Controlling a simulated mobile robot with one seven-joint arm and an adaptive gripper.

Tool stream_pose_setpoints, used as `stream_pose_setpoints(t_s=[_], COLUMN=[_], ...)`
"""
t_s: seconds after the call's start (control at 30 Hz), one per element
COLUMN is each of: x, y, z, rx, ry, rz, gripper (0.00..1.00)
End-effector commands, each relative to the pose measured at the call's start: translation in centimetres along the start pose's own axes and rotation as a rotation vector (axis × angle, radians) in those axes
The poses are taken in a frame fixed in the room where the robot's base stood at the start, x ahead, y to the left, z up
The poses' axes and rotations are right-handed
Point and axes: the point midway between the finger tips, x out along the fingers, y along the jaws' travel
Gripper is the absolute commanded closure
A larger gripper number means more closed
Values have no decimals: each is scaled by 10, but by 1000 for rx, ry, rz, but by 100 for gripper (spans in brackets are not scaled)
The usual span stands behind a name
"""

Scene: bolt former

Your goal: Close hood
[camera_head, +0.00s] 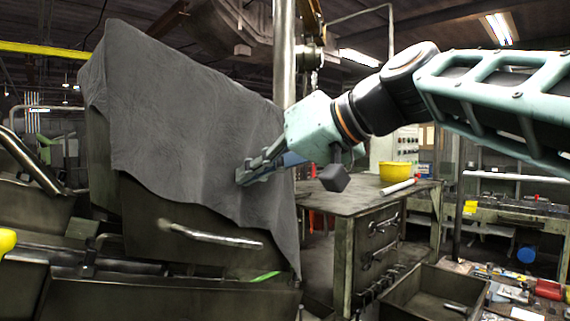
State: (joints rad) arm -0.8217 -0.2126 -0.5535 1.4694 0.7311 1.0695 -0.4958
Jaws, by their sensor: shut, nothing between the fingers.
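The hood (170,247) is a dark metal cover with a grey cloth (180,110) draped over its top and right side. A pale metal handle (212,237) sticks out from its front face, below the cloth's lower edge. The hood looks tilted, but I cannot tell how far open it is. My gripper (242,177) reaches in from the right, shut and empty, with its fingertips at or just in front of the cloth. It is above and to the right of the handle. I cannot tell whether the fingertips touch the cloth.
A workbench (350,200) with drawers stands behind on the right, holding a yellow bowl (398,171) and a white roll (398,187). An open metal box (435,295) is at the lower right. A vertical metal post (284,60) rises behind the hood.

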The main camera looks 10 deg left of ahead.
Motion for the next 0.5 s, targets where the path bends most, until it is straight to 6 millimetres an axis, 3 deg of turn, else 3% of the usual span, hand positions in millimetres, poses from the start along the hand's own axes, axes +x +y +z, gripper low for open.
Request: stream_pose_setpoints(t_s=[0.2, 0.5], x=[50, 38], y=[-2, 0], z=[0, 30], rx=[0, 0], ry=[-5, 1], rz=[-1, 0], gripper=[100, 100])
